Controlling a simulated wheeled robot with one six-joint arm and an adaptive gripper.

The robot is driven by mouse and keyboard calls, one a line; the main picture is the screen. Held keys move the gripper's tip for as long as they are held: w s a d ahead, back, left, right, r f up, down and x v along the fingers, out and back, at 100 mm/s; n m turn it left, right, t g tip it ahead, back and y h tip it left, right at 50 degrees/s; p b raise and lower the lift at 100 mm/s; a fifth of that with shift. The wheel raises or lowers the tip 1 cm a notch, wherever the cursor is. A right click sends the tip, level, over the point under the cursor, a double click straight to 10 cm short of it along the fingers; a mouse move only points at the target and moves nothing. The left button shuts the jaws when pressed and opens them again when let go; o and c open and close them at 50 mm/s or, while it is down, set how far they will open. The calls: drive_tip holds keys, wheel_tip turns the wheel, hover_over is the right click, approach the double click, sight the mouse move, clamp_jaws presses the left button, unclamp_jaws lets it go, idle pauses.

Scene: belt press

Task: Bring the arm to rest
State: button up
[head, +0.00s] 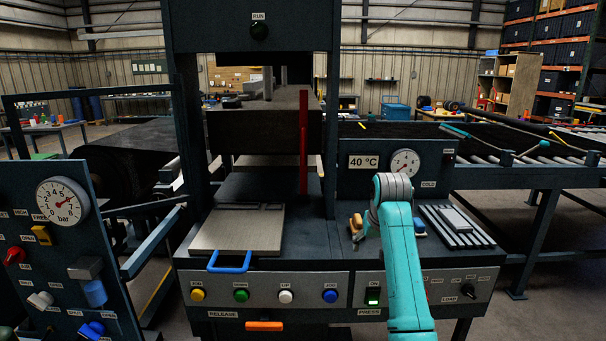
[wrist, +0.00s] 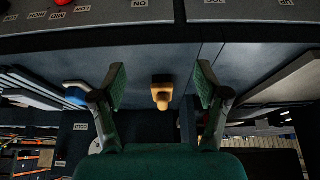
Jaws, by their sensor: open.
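A similar tan piece (head: 355,222) shows just left of my arm in the head view. Nothing is seen held.
Left of my arm lies a metal plate (head: 237,228) with a blue handle, before the press frame. A ribbed rack (head: 457,226) and a blue item (head: 419,227) lie to the right. A gauge panel (head: 397,167) reading 40 °C stands behind. A valve panel (head: 65,245) is far left.

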drive_tip(key=s+f+t, duration=0.1)
drive_tip(key=s+f, duration=0.4)
drive_tip(key=f, duration=0.8)
drive_tip(key=s+f+t, duration=0.1)
drive_tip(key=s+f, duration=0.4)
drive_tip(key=f, duration=0.8)
drive_tip(key=s+f+t, duration=0.1)
drive_tip(key=s+f, duration=0.5)
drive_tip(key=s, duration=0.3)
drive_tip(key=s+f+t, duration=0.2)
drive_tip(key=s+f, duration=0.3)
drive_tip(key=s, duration=0.4)
drive_tip(key=s+r+t, duration=0.2)
drive_tip(key=s, duration=2)
drive_tip(key=s+r+t, duration=0.2)
drive_tip(key=s+r, duration=1.5)
drive_tip(key=s, duration=0.1)
drive_tip(key=shift+s+r+t, duration=0.15)
drive_tip(key=shift+s+t, duration=0.15)
drive_tip(key=shift+t, duration=0.1)
